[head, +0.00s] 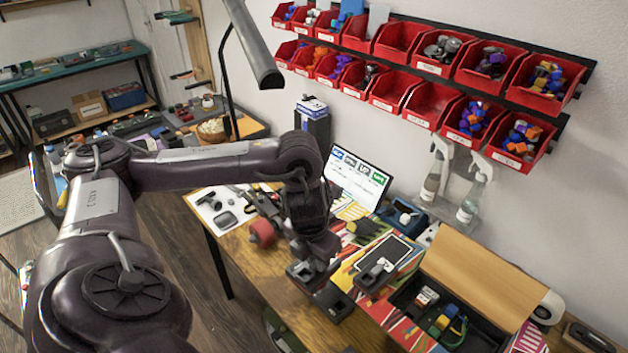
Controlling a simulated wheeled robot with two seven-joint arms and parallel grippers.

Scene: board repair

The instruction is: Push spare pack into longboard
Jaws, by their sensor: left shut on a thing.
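My left gripper (336,284) points down over the wooden workbench, in front of the brightly patterned longboard (405,325). It is shut on a dark block (333,301), which may be the spare pack; the fingers partly hide it and I cannot tell for sure. The longboard has an open dark compartment with a yellow, blue and green cluster of parts (440,322) inside. A wooden flap (490,279) stands tilted behind the compartment. A black panel with a pale border (389,252) lies just behind the gripper. My right gripper is out of view.
A red wheel (263,233) lies left of the gripper. A laptop (358,179) and two spray bottles (432,183) stand at the back. Red bins (431,103) hang on the wall. A lamp arm (252,43) reaches in above my arm. Several tools crowd the bench's left part.

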